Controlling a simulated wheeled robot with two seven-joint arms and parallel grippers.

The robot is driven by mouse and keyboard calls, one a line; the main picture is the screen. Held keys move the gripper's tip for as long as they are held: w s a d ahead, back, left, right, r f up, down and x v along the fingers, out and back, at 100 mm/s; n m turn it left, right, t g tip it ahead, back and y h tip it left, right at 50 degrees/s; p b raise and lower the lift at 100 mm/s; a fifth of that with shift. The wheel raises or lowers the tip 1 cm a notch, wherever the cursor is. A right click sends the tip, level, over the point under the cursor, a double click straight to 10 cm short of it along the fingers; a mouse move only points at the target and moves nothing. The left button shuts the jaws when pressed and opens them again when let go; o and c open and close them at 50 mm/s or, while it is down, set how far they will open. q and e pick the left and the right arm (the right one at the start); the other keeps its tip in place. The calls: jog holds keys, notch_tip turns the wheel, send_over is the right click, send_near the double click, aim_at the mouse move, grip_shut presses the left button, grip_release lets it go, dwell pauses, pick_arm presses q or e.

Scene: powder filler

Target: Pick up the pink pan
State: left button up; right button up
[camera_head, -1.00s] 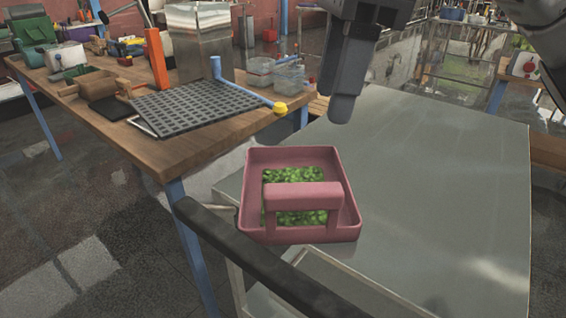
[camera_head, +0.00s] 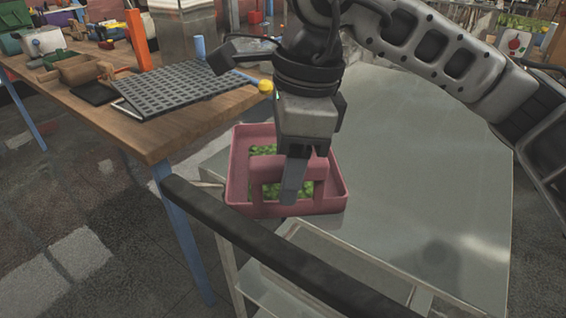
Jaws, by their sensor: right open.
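The pink pan (camera_head: 238,170) is a square tray with a raised bar handle across it and green bits inside. It sits at the near left corner of a grey metal table. My right gripper (camera_head: 291,190) points down over the pan. It is open, with one finger in front of the handle and hiding part of it. The other finger is hidden, so I cannot tell whether the jaws straddle the handle. My left gripper is not in view.
A black rail (camera_head: 250,240) runs along the near side of the metal table (camera_head: 420,170). A wooden bench (camera_head: 150,135) with a dark perforated mat (camera_head: 185,88) stands close at the left. The metal table is clear right of the pan.

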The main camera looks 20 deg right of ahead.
jog(key=shift+f, duration=0.6)
grip_shut()
jog(key=shift+r, duration=0.2)
